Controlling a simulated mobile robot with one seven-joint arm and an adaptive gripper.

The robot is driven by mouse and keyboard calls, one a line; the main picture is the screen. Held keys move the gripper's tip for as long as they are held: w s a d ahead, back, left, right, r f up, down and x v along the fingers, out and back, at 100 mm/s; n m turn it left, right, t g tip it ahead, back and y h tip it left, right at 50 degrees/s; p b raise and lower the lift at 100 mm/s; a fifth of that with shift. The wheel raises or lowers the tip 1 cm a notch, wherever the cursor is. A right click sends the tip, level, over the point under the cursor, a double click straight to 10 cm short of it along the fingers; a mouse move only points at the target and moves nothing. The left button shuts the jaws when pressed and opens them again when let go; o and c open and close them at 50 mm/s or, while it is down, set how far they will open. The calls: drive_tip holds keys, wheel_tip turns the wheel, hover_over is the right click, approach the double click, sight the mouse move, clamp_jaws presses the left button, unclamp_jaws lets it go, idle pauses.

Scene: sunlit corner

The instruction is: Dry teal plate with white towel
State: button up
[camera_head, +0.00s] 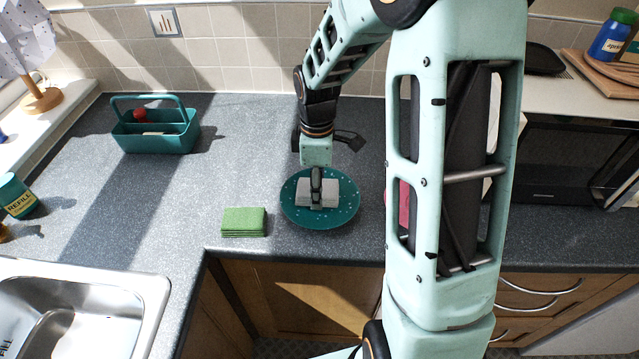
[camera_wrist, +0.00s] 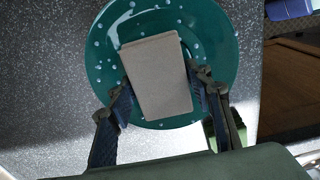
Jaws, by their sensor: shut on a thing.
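The teal plate (camera_head: 343,211) lies on the grey counter, with pale drops on its surface. It also shows in the wrist view (camera_wrist: 107,58), with drops around its rim. The white towel (camera_head: 329,196) is folded into a small block over the plate's middle. In the wrist view the towel (camera_wrist: 157,75) looks greyish and hides the plate's centre. My gripper (camera_head: 316,198) is shut on the towel, pointing down over the plate. In the wrist view its fingers (camera_wrist: 163,98) are at the towel's two sides. I cannot tell how firmly the towel touches the plate.
A folded green cloth (camera_head: 244,222) lies left of the plate near the counter's front edge. A teal caddy (camera_head: 155,138) stands at the back left. A sink (camera_head: 75,310) is at the front left. The counter (camera_head: 240,165) between caddy and plate is clear.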

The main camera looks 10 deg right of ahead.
drive_tip(key=shift+s+a, duration=0.4)
drive_tip(key=shift+s, duration=0.4)
drive_tip(key=shift+w+d+p, duration=0.2)
drive_tip(key=shift+w+d, duration=0.3)
drive_tip(key=shift+d, duration=0.25)
drive_tip(key=shift+w+d+p, duration=0.15)
drive_tip(key=shift+w+d, duration=0.35)
drive_tip(key=shift+d, duration=0.25)
drive_tip(key=shift+s+a, duration=0.4)
drive_tip(key=shift+s, duration=0.3)
drive_tip(key=shift+s+a, duration=0.4)
drive_tip(key=shift+s, duration=0.3)
drive_tip(key=shift+w, duration=1.75)
drive_tip(key=shift+s+a+r, duration=0.1)
drive_tip(key=shift+s+a, duration=0.25)
drive_tip(key=shift+s, duration=0.3)
drive_tip(key=shift+s+a, duration=0.35)
drive_tip(key=shift+s, duration=0.35)
drive_tip(key=shift+w+d+p, duration=0.3)
drive_tip(key=shift+w+d, duration=0.2)
drive_tip(key=shift+d, duration=0.25)
drive_tip(key=shift+w+d+p, duration=0.3)
drive_tip(key=shift+w+d, duration=0.2)
drive_tip(key=shift+d, duration=0.25)
drive_tip(key=shift+s+a, duration=0.45)
drive_tip(key=shift+s, duration=0.25)
drive_tip(key=shift+s+a, duration=0.4)
drive_tip(key=shift+s, duration=0.3)
drive_tip(key=shift+w+d, duration=0.15)
drive_tip(key=shift+w, duration=1.65)
